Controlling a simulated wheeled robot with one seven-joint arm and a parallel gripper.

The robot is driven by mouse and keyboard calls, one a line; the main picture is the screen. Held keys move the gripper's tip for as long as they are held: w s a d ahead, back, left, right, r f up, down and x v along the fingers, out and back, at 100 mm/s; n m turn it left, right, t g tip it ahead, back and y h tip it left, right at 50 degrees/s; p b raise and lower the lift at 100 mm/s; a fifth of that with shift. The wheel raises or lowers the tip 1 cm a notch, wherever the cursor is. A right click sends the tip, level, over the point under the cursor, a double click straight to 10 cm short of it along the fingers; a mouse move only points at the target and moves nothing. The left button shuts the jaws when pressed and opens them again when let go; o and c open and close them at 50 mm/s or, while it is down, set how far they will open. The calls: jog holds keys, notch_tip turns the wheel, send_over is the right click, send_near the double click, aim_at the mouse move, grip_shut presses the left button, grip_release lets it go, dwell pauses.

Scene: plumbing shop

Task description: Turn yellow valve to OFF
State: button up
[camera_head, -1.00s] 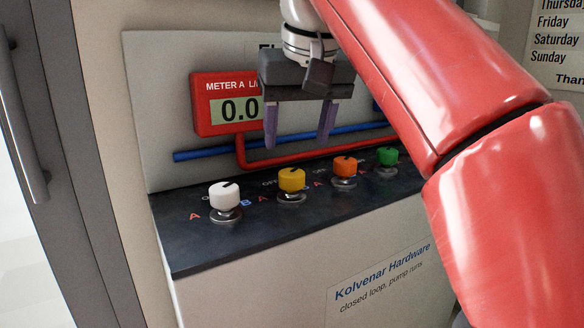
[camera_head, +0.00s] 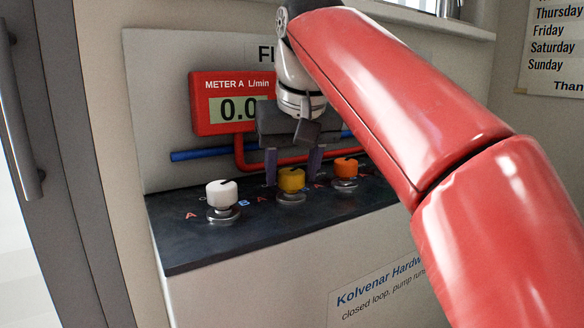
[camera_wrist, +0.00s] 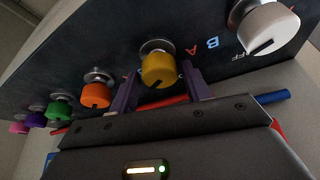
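The yellow valve (camera_head: 291,180) is a round knob with a dark pointer line, on the dark sloping panel between the white and orange knobs. It also shows in the wrist view (camera_wrist: 159,70). My gripper (camera_head: 294,176) is open, its two purple fingers pointing down just behind or beside the yellow knob. In the wrist view my gripper (camera_wrist: 158,86) has one finger on each side of the yellow knob, with gaps visible. I cannot tell whether either finger touches it. The lettering around the yellow knob is mostly hidden.
The white knob (camera_head: 222,194) is to the left and the orange knob (camera_head: 345,168) close on the right. Green (camera_wrist: 57,108), purple (camera_wrist: 36,116) and pink (camera_wrist: 19,127) knobs follow. Red and blue pipes (camera_head: 200,154) run behind. The red meter (camera_head: 224,84) reads about 0.0.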

jog(key=c, duration=0.7)
jog(key=shift+n, duration=0.4)
jog(key=n+y+p, duration=0.1)
jog(key=n, duration=0.1)
jog(key=n+g+y+p, duration=0.1)
jog(key=n+p, duration=0.1)
jog(key=n, duration=0.1)
jog(key=shift+d+r, duration=0.1)
jog(key=shift+r, duration=0.05)
jog(key=n+g+p, duration=0.1)
jog(key=n, duration=0.2)
jog(key=n+g+y+p, duration=0.1)
jog(key=n+p, duration=0.1)
jog(key=n, duration=0.1)
jog(key=shift+w, duration=0.15)
jog(key=o, duration=1)
